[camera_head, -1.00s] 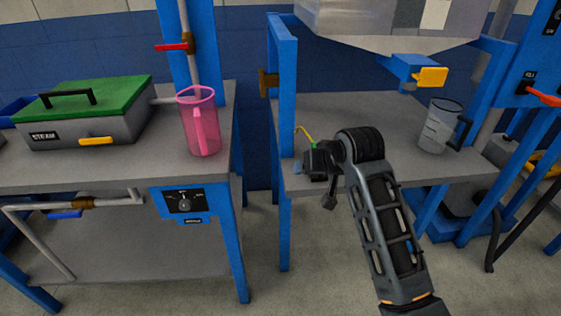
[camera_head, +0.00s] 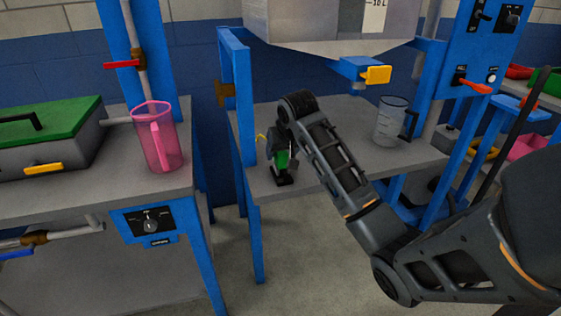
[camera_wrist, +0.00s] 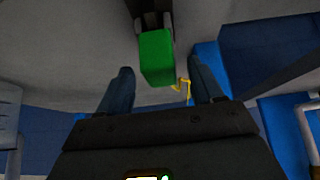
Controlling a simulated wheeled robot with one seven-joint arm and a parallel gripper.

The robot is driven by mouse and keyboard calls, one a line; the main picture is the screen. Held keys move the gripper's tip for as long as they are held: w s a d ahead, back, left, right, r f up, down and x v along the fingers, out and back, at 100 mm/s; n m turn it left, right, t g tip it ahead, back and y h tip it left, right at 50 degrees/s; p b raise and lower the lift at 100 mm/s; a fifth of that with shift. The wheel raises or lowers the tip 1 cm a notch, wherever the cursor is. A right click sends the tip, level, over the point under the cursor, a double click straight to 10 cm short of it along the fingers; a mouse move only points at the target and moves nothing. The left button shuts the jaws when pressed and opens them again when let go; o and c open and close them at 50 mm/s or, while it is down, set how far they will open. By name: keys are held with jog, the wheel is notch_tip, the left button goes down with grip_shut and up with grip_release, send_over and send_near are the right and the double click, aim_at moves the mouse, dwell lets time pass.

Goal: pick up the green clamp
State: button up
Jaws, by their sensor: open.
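The green clamp (camera_head: 281,160) is on the left front part of the grey bench under the hopper, partly hidden behind my gripper in the head view. Its dark lower part shows near the bench edge. In the wrist view the green block of the clamp (camera_wrist: 157,57) lies ahead, in line with the gap between my two fingers, with a dark part beyond it. My gripper (camera_head: 281,145) is open, its fingers apart on either side of that line. I see no finger touching the clamp; how deep it sits between them I cannot tell.
A clear jug (camera_head: 391,121) stands on the right of the same bench (camera_head: 345,170). A blue post (camera_head: 241,110) rises close to the left of my gripper. The hopper (camera_head: 330,25) with a yellow-handled valve (camera_head: 375,74) hangs above. A pink jug (camera_head: 158,137) stands on the left bench.

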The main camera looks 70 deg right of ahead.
jog(key=shift+x, duration=0.95)
jog(key=c, duration=1.1)
jog(key=shift+r, duration=0.1)
jog(key=shift+c, duration=0.2)
jog(key=shift+r, duration=0.6)
notch_tip(320, 180, up, 2)
jog(key=shift+r, duration=0.25)
jog(key=s+d+r, duration=0.5)
jog(key=s+r, duration=0.2)
jog(key=s, duration=0.3)
jog(key=shift+s+d+p, duration=0.15)
jog(key=shift+s+p, duration=0.05)
jog(key=shift+p, duration=0.25)
